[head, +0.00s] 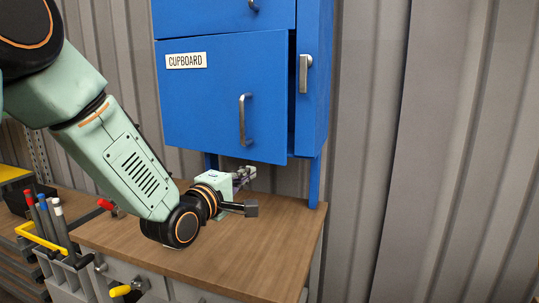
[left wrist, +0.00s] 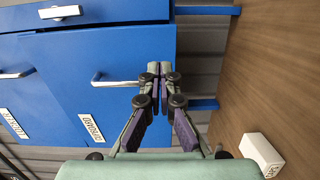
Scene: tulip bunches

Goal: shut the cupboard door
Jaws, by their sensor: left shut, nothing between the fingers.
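The blue cupboard door (head: 215,105) bears a white CUPBOARD label and an upright metal handle (head: 244,120) near its right edge. A dark gap runs along that edge, so the door stands slightly ajar. In the left wrist view the door (left wrist: 105,70) lies turned sideways, with its handle (left wrist: 115,80) left of the fingers. My left gripper (head: 248,176) is low in front of the cupboard, below the door's bottom edge and above the wooden bench. Its fingers (left wrist: 160,68) are together and empty, and look apart from the handle. My right gripper is not in view.
The wooden bench top (head: 270,245) is mostly clear at the right. A white box (left wrist: 262,155) stands on it in the left wrist view. Tools with coloured handles (head: 48,215) stand at the left. A blue side panel with a metal latch (head: 305,75) is right of the door.

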